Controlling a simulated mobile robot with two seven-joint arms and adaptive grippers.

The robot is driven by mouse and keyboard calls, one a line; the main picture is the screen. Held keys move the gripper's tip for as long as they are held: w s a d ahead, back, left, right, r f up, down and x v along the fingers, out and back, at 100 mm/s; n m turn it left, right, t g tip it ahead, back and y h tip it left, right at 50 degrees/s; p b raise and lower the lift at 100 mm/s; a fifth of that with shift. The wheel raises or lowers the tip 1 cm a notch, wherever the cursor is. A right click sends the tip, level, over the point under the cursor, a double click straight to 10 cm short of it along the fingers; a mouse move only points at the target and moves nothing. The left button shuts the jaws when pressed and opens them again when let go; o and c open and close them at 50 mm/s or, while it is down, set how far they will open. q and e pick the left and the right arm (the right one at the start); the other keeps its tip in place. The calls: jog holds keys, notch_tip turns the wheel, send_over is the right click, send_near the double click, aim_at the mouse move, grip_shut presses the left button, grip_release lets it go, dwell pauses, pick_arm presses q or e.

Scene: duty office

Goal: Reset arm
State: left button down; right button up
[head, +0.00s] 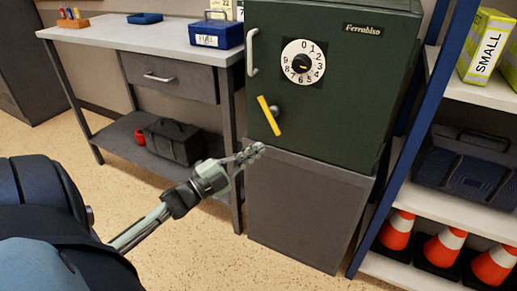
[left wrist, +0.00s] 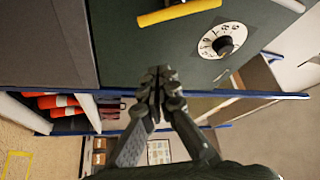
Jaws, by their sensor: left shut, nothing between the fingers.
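My left gripper (head: 250,153) reaches in from the left in the head view, in front of the lower edge of the green safe. It is shut and empty. In the left wrist view its fingertips (left wrist: 158,80) are together, with the safe door behind them. The safe (head: 348,110) has a white numbered dial (head: 303,62) and a yellow handle (head: 269,115), which stands slanted. The handle (left wrist: 180,11) and dial (left wrist: 224,41) also show in the left wrist view. The handle is apart from the fingers in both views. My right gripper is not in view.
The safe stands on a grey cabinet (head: 305,208). A shelf rack (head: 480,90) with orange cones (head: 442,247) stands at right. Open floor lies below.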

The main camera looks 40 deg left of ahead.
pick_arm(q)
jog(key=shift+f, duration=0.1)
dwell(0.3)
jog(key=s+d+f+n+g+y+p, duration=0.1)
jog(key=s+f+n+g+y, duration=0.3)
jog(key=f, duration=1)
jog(key=s+f+n+g+y+p, duration=0.25)
jog(key=f+n+g, duration=0.35)
jog(key=f, duration=0.7)
jog(key=s+d+f+n+g, duration=0.2)
jog(key=s+d+f+g, duration=0.2)
jog(key=s+f, duration=0.3)
jog(key=s+d+f+n+g, duration=0.1)
jog(key=s+d+f+g, duration=0.2)
jog(key=s+d+f, duration=0.4)
jog(key=s, duration=0.4)
jog(key=shift+d+n+g, duration=0.2)
jog(key=shift+n+g, duration=0.2)
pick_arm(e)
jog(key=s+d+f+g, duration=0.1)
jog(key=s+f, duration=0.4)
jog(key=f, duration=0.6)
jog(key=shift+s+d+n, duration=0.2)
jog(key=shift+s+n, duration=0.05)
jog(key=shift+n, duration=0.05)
pick_arm(q)
jog(key=c, duration=2.3)
grip_release()
jog(key=shift+w, duration=0.1)
